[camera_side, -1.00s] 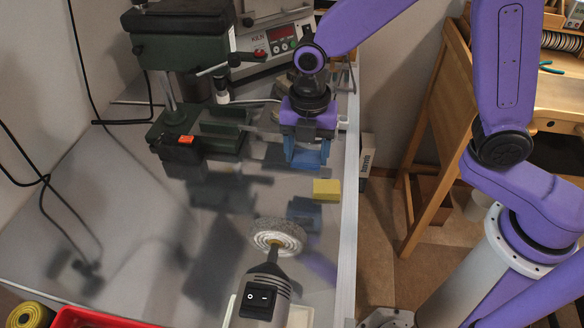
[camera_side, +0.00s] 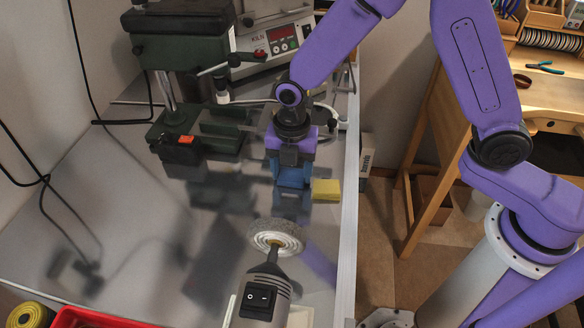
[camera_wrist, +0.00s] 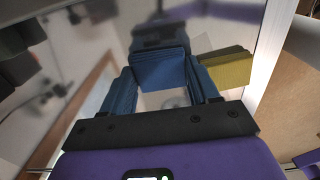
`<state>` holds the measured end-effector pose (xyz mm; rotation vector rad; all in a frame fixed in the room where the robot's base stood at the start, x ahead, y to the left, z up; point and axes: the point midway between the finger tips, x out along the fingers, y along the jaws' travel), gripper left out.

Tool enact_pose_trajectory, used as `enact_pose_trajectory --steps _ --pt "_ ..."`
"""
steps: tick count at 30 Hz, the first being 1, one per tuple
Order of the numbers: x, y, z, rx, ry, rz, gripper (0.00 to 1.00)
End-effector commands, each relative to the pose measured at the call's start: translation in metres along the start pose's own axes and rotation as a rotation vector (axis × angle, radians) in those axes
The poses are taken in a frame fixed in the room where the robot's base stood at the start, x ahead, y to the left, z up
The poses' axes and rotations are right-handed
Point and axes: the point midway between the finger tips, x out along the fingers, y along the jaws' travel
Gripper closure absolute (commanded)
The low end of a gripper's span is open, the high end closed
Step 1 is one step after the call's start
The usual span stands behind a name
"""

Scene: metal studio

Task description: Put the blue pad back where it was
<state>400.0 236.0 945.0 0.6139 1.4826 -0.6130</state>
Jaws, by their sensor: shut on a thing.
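My gripper (camera_side: 291,172) is shut on the blue pad (camera_side: 292,180), low over the shiny metal tabletop. The pad shows in the wrist view (camera_wrist: 160,70) between the ends of the two blue fingers (camera_wrist: 162,84). Its lower edge is close to the table; I cannot tell whether it touches. The yellow pad (camera_side: 326,190) rests on the table just right of the blue pad. In the wrist view the yellow pad (camera_wrist: 226,68) is also right of it, partly hidden by the right finger.
A green drill press (camera_side: 200,138) stands behind and left, with a kiln (camera_side: 275,42) behind it. A polishing wheel (camera_side: 277,237) on a grey motor stands in front. The table's right edge (camera_side: 349,220) is near the yellow pad. The left tabletop is clear.

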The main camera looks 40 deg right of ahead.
Motion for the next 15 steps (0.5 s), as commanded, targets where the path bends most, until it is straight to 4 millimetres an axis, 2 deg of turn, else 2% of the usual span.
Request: enact_pose_trajectory --steps 4,5,6,15 --pt "0.0035 -0.0002 0.0000 0.000 0.000 -0.001 0.86" --pt "0.0038 -0.0001 0.0000 0.000 0.000 -0.001 0.37" --pt "0.0035 -0.0001 0.0001 0.000 0.000 0.000 0.29" --pt "0.0024 0.0000 0.0000 0.000 0.000 0.000 0.29"
